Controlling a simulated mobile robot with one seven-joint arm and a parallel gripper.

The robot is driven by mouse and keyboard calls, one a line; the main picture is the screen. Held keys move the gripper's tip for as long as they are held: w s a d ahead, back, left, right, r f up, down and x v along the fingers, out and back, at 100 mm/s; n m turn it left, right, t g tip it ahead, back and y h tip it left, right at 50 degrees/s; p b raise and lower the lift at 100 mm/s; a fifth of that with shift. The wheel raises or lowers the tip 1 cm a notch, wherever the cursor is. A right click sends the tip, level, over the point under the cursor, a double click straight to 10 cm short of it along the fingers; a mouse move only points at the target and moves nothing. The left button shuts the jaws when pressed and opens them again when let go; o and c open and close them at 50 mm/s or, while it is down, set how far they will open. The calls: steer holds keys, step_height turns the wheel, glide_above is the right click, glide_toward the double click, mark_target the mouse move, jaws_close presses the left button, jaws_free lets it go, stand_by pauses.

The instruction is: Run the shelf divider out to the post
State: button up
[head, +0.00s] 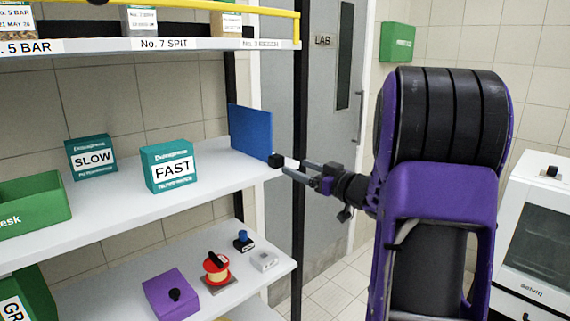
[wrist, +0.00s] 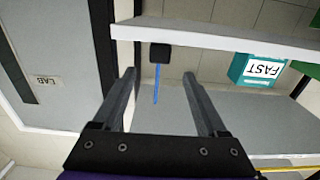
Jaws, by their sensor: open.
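The shelf divider (head: 250,133) is a blue upright panel near the right end of the middle shelf, with a black knob (head: 275,160) at its front lower corner. In the wrist view the divider (wrist: 157,92) shows edge-on as a thin blue strip, with the knob (wrist: 160,53) above it. The black post (head: 302,95) stands at the shelf's right end, a short gap from the divider. My gripper (head: 296,169) is open and empty, in front of the knob. In the wrist view the knob lies between the lines of my two fingers (wrist: 159,74), just past their tips; contact cannot be told.
A teal FAST box (head: 169,166), a SLOW box (head: 92,157) and a green bin (head: 32,205) stand farther left on the middle shelf. The lower shelf holds a purple box (head: 171,294) and a red item (head: 216,269). Shelf between FAST and the divider is clear.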

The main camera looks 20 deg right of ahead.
steer(key=v, duration=0.8)
steer(key=shift+r, duration=0.1)
